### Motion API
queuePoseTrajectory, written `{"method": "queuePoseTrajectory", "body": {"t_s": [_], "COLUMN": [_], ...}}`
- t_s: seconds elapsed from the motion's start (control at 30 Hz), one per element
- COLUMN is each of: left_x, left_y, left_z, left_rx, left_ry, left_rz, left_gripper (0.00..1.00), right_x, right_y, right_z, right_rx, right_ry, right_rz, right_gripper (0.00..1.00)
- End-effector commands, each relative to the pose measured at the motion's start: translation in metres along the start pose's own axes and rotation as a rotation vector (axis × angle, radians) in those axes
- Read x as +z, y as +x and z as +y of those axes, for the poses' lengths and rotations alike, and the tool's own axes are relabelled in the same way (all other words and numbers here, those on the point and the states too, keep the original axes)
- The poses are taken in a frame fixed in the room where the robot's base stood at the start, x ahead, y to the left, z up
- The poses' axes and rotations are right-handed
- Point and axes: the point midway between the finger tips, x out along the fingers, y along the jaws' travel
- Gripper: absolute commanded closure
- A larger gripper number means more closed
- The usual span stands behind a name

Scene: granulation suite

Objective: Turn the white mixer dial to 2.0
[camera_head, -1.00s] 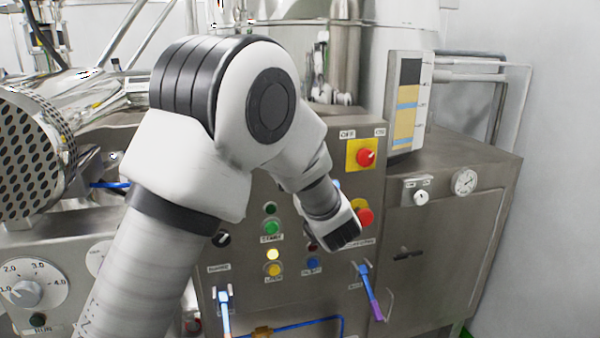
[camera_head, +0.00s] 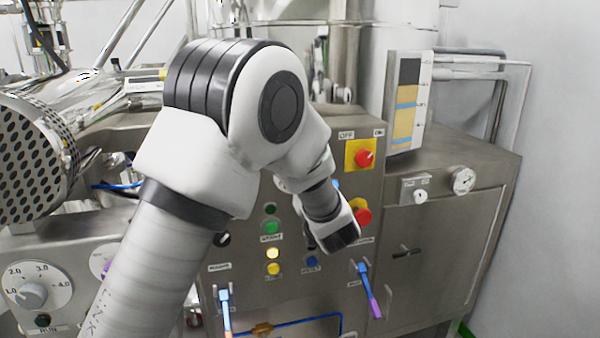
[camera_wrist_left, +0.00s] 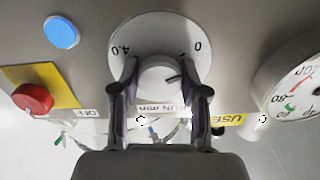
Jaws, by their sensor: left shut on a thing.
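In the left wrist view, a white round dial (camera_wrist_left: 118,70) carries the marks 4.0 and 0 on its face. My left gripper (camera_wrist_left: 157,82) has one finger on each side of the dial's white knob (camera_wrist_left: 158,73) and is shut on it. A dark pointer line on the knob slants towards the right finger. The fingers hide part of the scale. In the head view, my left arm covers this area, and the gripper and the held dial cannot be seen. My right gripper is in neither view.
A red switch (camera_wrist_left: 32,98) on a yellow plate and a blue light (camera_wrist_left: 61,32) sit left of the held dial; a gauge (camera_wrist_left: 292,90) is at right. The head view shows another white dial (camera_head: 58,278) and blue-handled valves (camera_head: 365,280).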

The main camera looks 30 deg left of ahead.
Motion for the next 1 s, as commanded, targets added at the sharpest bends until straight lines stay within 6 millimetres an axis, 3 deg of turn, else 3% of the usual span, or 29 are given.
{"method": "queuePoseTrajectory", "body": {"t_s": [0.4, 1.0], "left_x": [-0.007, -0.006], "left_y": [0.000, 0.000], "left_z": [0.000, 0.001], "left_rx": [0.000, -0.001], "left_ry": [0.368, 0.937], "left_rz": [0.002, 0.004], "left_gripper": [0.90, 0.90], "right_x": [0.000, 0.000], "right_y": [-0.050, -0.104], "right_z": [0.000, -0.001], "right_rx": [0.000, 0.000], "right_ry": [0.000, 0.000], "right_rz": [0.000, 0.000], "right_gripper": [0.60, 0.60]}}
